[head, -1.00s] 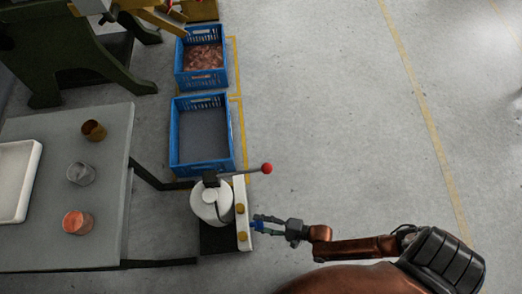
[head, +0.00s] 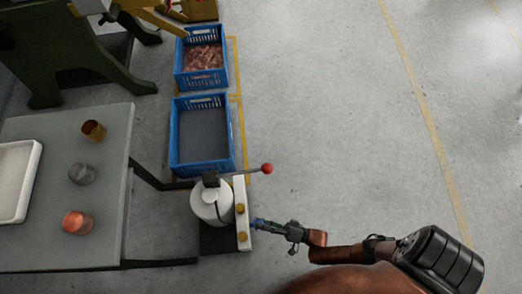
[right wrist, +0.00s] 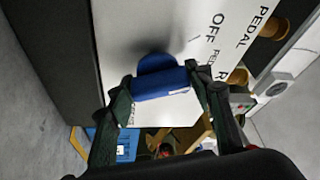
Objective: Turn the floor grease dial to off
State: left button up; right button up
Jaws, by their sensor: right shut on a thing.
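The floor grease unit (head: 210,202) is a white round canister with a white upright panel (head: 241,190) on its right side. My right gripper (head: 260,224) reaches that panel from the right. In the right wrist view, the blue dial (right wrist: 162,84) sits on the white panel between my two dark fingers, which are shut on its raised bar. The word OFF (right wrist: 212,28) is printed on the panel to the upper right of the dial. The fingers partly cover the other lettering, so I cannot tell which label the dial points to. My left gripper is not in view.
Two brass knobs (head: 241,236) sit on the panel edge, and a lever with a red ball (head: 266,168) sticks out above my gripper. Blue crates (head: 173,140) stand behind the unit. A grey table (head: 110,190) with cups is at left. The floor at right is clear.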

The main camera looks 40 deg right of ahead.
jog(key=shift+s+n+y, duration=0.1)
jog(key=shift+n+y, duration=0.5)
jog(key=shift+n, duration=1.2)
jog(key=o, duration=1.2)
jog(key=shift+c, duration=0.2)
jog(key=r+v, duration=0.3)
jog(key=v, duration=1.1)
jog(key=shift+s+d+f, duration=0.3)
jog(key=shift+s+d, duration=0.1)
